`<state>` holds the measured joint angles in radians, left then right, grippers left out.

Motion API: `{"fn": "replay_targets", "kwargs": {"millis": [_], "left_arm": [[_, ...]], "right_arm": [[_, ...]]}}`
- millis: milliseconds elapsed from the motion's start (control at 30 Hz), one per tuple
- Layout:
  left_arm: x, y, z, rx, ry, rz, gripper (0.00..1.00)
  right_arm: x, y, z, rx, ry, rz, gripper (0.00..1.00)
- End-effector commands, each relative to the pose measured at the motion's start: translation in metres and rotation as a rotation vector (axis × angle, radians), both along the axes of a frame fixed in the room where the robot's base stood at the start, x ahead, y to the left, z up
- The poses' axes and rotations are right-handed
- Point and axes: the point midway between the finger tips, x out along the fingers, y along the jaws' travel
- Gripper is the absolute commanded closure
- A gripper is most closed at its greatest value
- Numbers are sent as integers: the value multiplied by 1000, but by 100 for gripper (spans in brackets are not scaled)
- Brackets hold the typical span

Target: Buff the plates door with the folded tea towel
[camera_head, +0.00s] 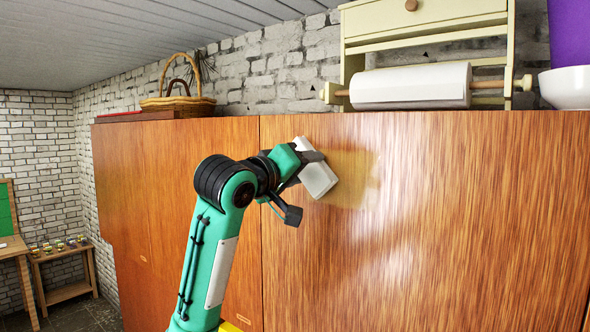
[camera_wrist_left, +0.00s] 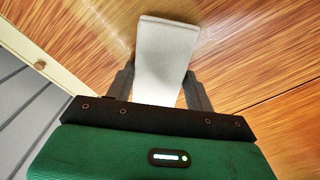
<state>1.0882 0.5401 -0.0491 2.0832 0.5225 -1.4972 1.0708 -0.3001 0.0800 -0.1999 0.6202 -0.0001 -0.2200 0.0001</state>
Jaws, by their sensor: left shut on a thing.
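My left gripper (camera_head: 303,184) is shut on the folded tea towel (camera_head: 319,179), a white flat pad. It holds the towel up at the upper part of a glossy teak door (camera_head: 430,220), right of a vertical seam. The towel looks to be against the wood or very near it. A duller yellowish patch (camera_head: 352,178) with a pale right edge shows on the door just right of the towel. In the left wrist view the towel (camera_wrist_left: 166,45) sticks out between the two dark fingers of my gripper (camera_wrist_left: 160,85), toward the wood. My right gripper is not in view.
On top of the unit stand a wicker basket (camera_head: 178,103), a cream rack (camera_head: 425,20) with a paper roll (camera_head: 410,86), and a white bowl (camera_head: 566,87). Another teak panel (camera_head: 180,180) lies left of the seam. The door front to the right is clear.

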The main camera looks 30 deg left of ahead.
Motion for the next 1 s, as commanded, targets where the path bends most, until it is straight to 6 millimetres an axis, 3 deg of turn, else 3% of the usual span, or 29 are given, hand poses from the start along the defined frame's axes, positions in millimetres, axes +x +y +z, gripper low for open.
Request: {"fn": "replay_targets", "kwargs": {"millis": [1000], "left_arm": [[-5, -60, 0, 1, 0, -3, 65]], "right_arm": [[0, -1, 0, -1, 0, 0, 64]]}}
